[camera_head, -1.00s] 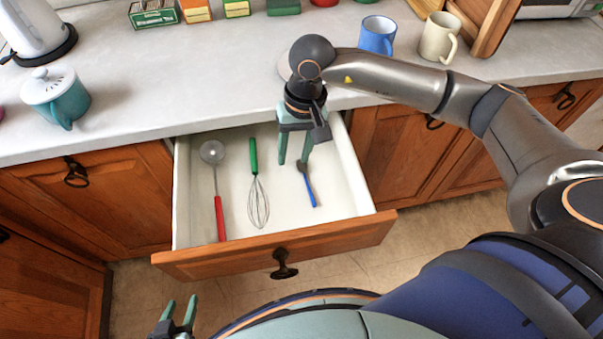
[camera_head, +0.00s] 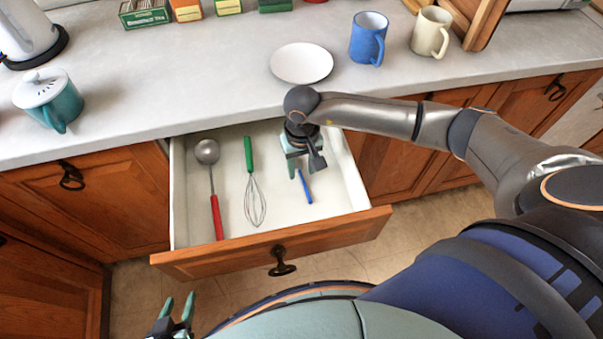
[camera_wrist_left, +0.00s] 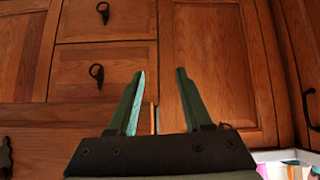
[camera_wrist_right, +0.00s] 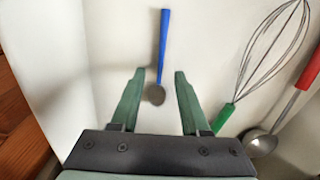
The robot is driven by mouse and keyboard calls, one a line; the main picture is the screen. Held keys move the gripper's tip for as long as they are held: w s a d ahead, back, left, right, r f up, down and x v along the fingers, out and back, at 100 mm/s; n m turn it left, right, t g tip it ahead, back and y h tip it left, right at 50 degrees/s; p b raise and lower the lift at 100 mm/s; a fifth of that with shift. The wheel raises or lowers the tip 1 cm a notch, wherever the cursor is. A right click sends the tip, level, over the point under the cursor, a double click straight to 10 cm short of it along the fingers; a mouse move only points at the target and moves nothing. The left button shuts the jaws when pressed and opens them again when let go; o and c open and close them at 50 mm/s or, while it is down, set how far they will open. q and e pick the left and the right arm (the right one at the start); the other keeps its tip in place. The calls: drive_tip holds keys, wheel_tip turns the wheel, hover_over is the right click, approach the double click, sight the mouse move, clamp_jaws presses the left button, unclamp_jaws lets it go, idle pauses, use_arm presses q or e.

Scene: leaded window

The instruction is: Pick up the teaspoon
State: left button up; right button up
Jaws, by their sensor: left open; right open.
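The teaspoon (camera_head: 305,187) lies in the open drawer, at the right of the utensils. Its blue handle points to the drawer front in the head view; its bowl is hidden there by my right gripper (camera_head: 302,172). In the right wrist view the whole teaspoon (camera_wrist_right: 161,50) shows, its grey bowl between the open fingertips of my right gripper (camera_wrist_right: 157,75) and its handle reaching beyond them. The fingers are open and apart from it. My left gripper (camera_head: 178,308) is open and empty, low in front of the drawer; the left wrist view shows its open fingers (camera_wrist_left: 160,75) before cabinet doors.
The drawer (camera_head: 345,226) also holds a whisk (camera_head: 254,190) with a green handle and a ladle (camera_head: 214,190) with a red handle. Its right wall is close to my right gripper. On the counter are a white plate (camera_head: 301,63), a blue mug (camera_head: 368,38) and a teal pot (camera_head: 50,101).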

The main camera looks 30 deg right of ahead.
drive_tip(key=shift+f, duration=0.55)
clamp_jaws()
